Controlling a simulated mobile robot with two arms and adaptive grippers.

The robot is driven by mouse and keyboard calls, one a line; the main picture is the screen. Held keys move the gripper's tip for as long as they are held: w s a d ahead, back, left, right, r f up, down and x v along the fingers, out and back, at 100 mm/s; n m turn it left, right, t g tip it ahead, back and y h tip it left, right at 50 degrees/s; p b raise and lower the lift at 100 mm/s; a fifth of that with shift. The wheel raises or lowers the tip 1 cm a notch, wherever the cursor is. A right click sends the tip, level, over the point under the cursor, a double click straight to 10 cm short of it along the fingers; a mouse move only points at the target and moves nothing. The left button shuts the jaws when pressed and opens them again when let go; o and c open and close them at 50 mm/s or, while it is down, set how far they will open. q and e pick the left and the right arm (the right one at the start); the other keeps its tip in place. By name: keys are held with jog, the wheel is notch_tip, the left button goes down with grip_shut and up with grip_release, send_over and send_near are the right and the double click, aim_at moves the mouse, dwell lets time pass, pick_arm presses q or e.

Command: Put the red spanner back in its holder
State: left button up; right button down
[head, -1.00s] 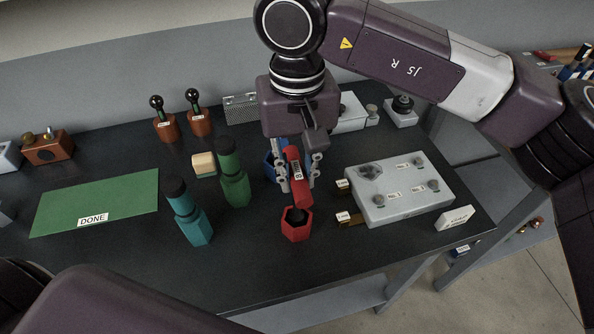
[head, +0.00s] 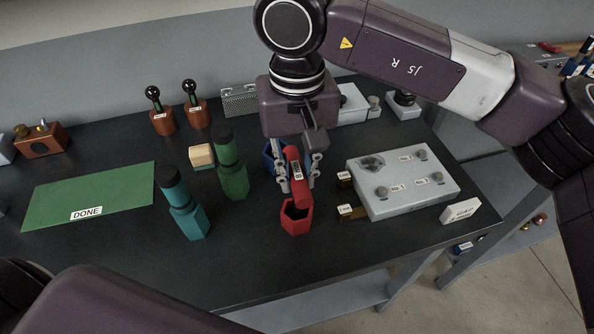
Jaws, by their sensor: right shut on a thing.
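The red spanner (head: 295,170) is held between the fingers of my right gripper (head: 298,178), which is shut on it. The spanner stands close to upright, with a small label on its side. Its lower end overlaps the opening of the red holder (head: 295,224), a six-sided cup on the dark bench. I cannot tell how far, if at all, the lower end is inside the cup. My left gripper is out of view.
A green tool in its holder (head: 232,180) and a teal one (head: 187,215) stand to the left. A blue holder (head: 270,157) is close behind the gripper. A grey box (head: 405,186) is at the right. The bench front is clear.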

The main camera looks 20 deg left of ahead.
jog(key=c, duration=1.7)
grip_release()
jog(key=shift+o, duration=0.2)
notch_tip(320, 180, up, 12)
